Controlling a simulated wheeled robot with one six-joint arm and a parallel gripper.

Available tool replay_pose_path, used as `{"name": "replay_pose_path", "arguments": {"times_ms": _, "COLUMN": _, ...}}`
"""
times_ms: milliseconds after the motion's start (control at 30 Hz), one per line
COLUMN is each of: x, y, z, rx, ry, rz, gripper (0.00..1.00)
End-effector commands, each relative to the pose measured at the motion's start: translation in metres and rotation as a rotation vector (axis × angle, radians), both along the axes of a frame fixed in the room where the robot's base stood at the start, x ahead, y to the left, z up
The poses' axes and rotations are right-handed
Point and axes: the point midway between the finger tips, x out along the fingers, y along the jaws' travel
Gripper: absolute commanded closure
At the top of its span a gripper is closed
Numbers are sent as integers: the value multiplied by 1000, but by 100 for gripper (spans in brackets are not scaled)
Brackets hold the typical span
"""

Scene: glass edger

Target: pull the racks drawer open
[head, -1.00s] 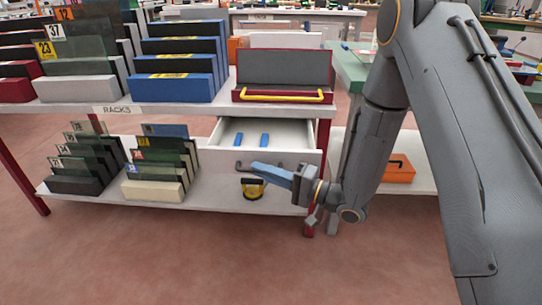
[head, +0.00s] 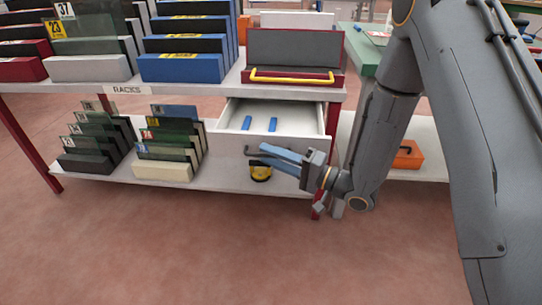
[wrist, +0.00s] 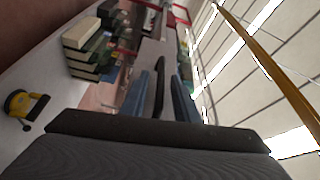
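The racks drawer (head: 229,147) is a white drawer under the shelf labelled RACKS (head: 127,90). It stands pulled out, with its inside showing. Its dark bar handle (head: 252,151) is on the front face, partly hidden by my gripper. My gripper (head: 262,152) has two blue fingers at the handle, with a gap between them. In the wrist view the dark handle (wrist: 160,85) lies between the spread fingers (wrist: 162,88), with room on both sides. I cannot tell whether either finger touches it.
A red tray with a yellow handle (head: 290,77) is above. The floor in front is clear.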

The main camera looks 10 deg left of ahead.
Motion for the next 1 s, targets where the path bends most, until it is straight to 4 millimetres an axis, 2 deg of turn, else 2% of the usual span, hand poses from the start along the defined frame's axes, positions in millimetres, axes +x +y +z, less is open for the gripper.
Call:
{"name": "replay_pose_path", "arguments": {"times_ms": 500, "x": -20, "y": -65, "z": -5, "rx": -1, "ry": 2, "rz": -2, "gripper": 72}}
{"name": "replay_pose_path", "arguments": {"times_ms": 667, "x": -23, "y": -73, "z": -6, "rx": -1, "ry": 1, "rz": 0, "gripper": 72}}
{"name": "replay_pose_path", "arguments": {"times_ms": 1000, "x": -23, "y": -73, "z": -6, "rx": 0, "ry": 1, "rz": 0, "gripper": 72}}
